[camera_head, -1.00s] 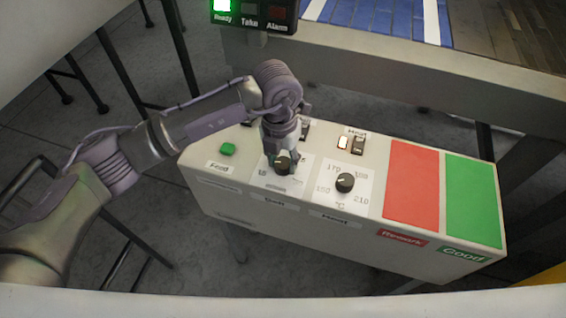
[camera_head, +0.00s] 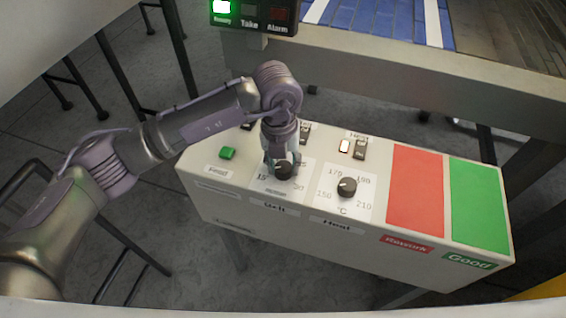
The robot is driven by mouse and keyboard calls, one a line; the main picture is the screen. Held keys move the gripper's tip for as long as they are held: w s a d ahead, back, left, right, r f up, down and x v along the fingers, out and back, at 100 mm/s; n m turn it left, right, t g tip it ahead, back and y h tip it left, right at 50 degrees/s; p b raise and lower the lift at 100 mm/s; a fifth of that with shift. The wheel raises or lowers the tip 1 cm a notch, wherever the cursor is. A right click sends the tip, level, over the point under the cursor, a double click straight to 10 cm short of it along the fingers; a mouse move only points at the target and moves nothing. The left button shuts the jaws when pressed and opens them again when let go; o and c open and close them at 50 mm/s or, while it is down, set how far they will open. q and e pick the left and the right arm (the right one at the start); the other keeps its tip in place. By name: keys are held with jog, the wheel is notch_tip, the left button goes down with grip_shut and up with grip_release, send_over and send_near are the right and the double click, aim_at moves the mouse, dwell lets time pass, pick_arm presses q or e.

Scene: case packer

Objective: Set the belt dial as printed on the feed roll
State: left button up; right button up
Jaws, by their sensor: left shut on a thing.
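The belt dial (camera_head: 284,171) is a black knob on a white scale plate on the control box (camera_head: 330,232), above the label "Belt". My left gripper (camera_head: 281,166) points down at it and is shut on it. The gripper covers part of the knob and scale. Numbers that look like 15 and 30 show at the sides; where the dial's pointer stands I cannot tell. The feed roll and its print are not seen in this view. My right gripper is not in view.
The heat dial (camera_head: 347,187) sits right of the belt dial. A green Feed button (camera_head: 228,153) is on the left. Red Rework (camera_head: 416,187) and green Good (camera_head: 476,203) areas lie on the right. A lamp box (camera_head: 254,15) shows green lit. A blue belt (camera_head: 380,20) runs behind.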

aim_at(280, 166)
pick_arm(q)
jog(key=shift+w, duration=0.1)
jog(key=o, duration=1.1)
jog(key=shift+o, duration=0.2)
jog(key=shift+r, duration=0.1)
notch_tip(280, 166, up, 12)
jog(key=shift+a, duration=0.35)
